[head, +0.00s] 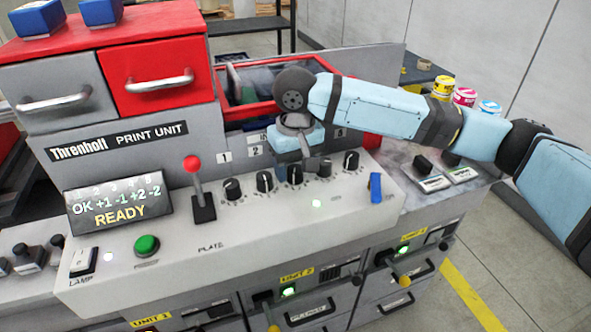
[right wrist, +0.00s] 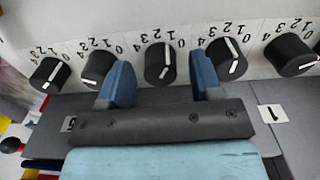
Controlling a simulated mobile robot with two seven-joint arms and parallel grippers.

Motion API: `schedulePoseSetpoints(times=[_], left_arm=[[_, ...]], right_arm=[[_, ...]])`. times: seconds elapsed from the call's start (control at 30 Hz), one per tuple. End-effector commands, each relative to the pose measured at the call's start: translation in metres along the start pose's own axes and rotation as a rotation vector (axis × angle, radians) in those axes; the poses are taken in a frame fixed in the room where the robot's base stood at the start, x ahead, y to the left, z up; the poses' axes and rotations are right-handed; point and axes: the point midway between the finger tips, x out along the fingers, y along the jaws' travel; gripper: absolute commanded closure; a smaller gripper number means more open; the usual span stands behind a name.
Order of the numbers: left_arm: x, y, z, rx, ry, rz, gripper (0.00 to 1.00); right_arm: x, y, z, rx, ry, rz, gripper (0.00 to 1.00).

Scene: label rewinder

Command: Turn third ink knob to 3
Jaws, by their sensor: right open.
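The third ink knob (head: 295,174) is the middle one in a row of black knobs on the sloped panel. In the right wrist view the third knob (right wrist: 158,66) has a white pointer line on its face, roughly upright, with digits 0 to 4 around it. I cannot tell its exact setting. My right gripper (head: 297,155) is over the panel at this knob. In the right wrist view its blue fingers (right wrist: 160,84) are open, one on each side of the knob with gaps, apparently not touching it. My left gripper is out of view.
Neighbouring knobs (right wrist: 225,58) and (right wrist: 98,68) sit close outside the fingers. A display (head: 119,207) reads "OK +1 -1 +2 -2" and "READY". A red-topped lever (head: 197,187) stands left of the knobs; a blue switch (head: 375,186) is to the right.

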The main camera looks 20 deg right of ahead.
Motion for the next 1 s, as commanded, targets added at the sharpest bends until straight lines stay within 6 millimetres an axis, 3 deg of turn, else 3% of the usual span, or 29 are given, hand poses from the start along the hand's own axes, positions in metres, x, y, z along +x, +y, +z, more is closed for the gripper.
schedulePoseSetpoints(times=[0.4, 0.43, 0.63, 1.0], left_arm=[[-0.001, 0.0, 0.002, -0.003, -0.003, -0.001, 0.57], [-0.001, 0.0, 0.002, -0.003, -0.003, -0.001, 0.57], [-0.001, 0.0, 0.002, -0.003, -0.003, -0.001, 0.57], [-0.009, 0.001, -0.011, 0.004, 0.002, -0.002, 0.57]], right_arm=[[0.011, 0.0, 0.0, 0.0, 0.001, 0.001, 0.41], [0.011, 0.0, 0.0, 0.0, 0.001, 0.001, 0.43], [0.011, 0.0, 0.0, 0.0, 0.001, 0.001, 0.89], [0.007, 0.0, 0.0, -0.044, -0.001, 0.0, 0.9]])
